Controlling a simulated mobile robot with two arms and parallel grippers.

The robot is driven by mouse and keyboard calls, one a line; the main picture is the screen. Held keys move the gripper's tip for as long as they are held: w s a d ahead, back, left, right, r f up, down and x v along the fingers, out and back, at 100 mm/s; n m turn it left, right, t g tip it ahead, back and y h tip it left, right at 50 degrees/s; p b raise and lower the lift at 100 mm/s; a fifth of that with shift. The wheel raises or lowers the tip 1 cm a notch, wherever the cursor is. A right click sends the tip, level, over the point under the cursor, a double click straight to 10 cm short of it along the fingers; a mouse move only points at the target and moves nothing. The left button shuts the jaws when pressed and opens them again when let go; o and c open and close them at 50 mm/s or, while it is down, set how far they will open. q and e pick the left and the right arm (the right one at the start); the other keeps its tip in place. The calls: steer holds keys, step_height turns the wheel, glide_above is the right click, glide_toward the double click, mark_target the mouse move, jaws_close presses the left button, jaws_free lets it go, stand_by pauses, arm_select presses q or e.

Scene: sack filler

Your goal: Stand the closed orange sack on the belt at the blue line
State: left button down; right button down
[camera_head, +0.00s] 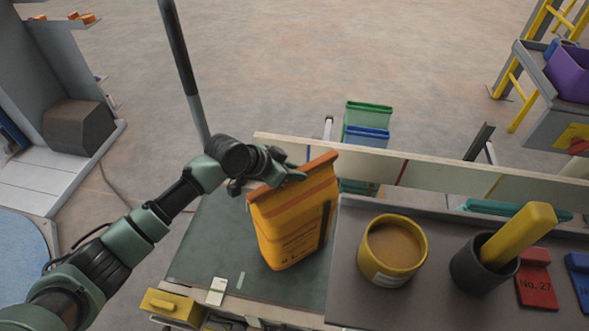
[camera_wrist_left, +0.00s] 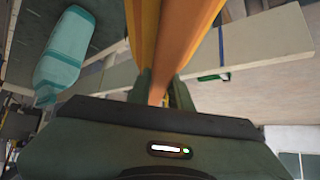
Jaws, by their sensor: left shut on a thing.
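The orange sack (camera_head: 288,232) is closed along its top edge, with dark print low on its front. It is over the dark green belt (camera_head: 213,240), leaning slightly; I cannot tell whether its base touches the belt. My left gripper (camera_head: 292,176) is shut on the sack's top edge. In the left wrist view the sack (camera_wrist_left: 190,25) rises from between the fingers. My right gripper is not in view.
The pale board (camera_head: 450,178) runs behind the belt, with a red line and a yellow line. A grey bench at right holds a yellow tub (camera_head: 391,250), a dark cup (camera_head: 483,268) with a yellow scoop, and a red tag (camera_head: 537,278). The belt's left part is clear.

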arm_select(q)
steer(key=c, duration=1.6)
jaws_free()
steer(key=shift+c, duration=0.2)
steer(key=o, duration=0.4)
steer(key=shift+c, duration=0.2)
steer(key=shift+r, duration=0.15)
steer(key=shift+s+a+r, duration=0.1)
steer(key=shift+a, duration=0.1)
steer(key=b+v, duration=0.1)
steer(key=v, duration=1)
steer(key=shift+s+a+r+b, duration=0.1)
steer(key=shift+s+r+b, duration=0.1)
steer(key=shift+b, duration=0.2)
